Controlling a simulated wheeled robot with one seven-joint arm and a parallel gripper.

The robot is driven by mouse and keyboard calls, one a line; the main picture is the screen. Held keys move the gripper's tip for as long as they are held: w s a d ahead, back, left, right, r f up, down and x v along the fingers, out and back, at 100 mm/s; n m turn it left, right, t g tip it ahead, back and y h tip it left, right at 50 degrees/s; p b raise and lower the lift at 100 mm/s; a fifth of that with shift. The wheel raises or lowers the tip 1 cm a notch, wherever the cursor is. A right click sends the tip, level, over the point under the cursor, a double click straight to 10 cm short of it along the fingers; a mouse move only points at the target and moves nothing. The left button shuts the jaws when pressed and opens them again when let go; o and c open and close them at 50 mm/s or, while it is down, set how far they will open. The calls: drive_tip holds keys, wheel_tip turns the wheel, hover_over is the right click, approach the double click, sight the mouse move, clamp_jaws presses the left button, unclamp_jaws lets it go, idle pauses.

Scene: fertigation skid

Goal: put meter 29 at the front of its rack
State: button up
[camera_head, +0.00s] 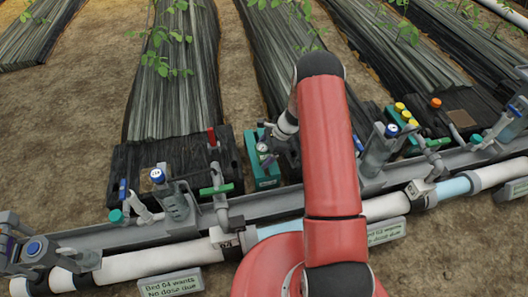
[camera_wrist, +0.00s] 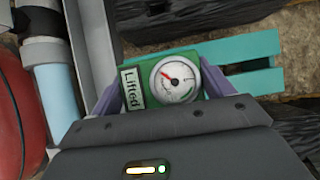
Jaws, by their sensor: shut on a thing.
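A green meter (camera_wrist: 175,82) with a round white dial and a red needle sits between the fingers of my gripper (camera_wrist: 160,92) in the wrist view. A white label beside the dial reads "Lifted"; I cannot read a number 29. A teal rack (camera_wrist: 262,45) with a slot open to the right lies just behind and beside the meter. I cannot tell whether the meter touches it. In the head view the meter's dial (camera_head: 262,147) shows at the rack (camera_head: 265,178), with my gripper (camera_head: 272,150) close on its right, partly hidden by my arm.
A grey channel (camera_head: 110,237) and white pipe (camera_head: 150,262) run along the front. Valves with green handles (camera_head: 216,189) and a blue-capped dosing unit (camera_head: 172,195) stand to the left. Yellow-capped items (camera_head: 403,112) stand right of my arm. Sandy ground (camera_head: 60,150) lies open at left.

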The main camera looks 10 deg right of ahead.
drive_tip(key=shift+f+b, duration=1.2)
drive_tip(key=shift+f, duration=0.55)
drive_tip(key=o, duration=1)
drive_tip(key=shift+r, duration=0.1)
drive_tip(key=shift+r+p, duration=2.65)
drive_tip(key=shift+r, duration=1.35)
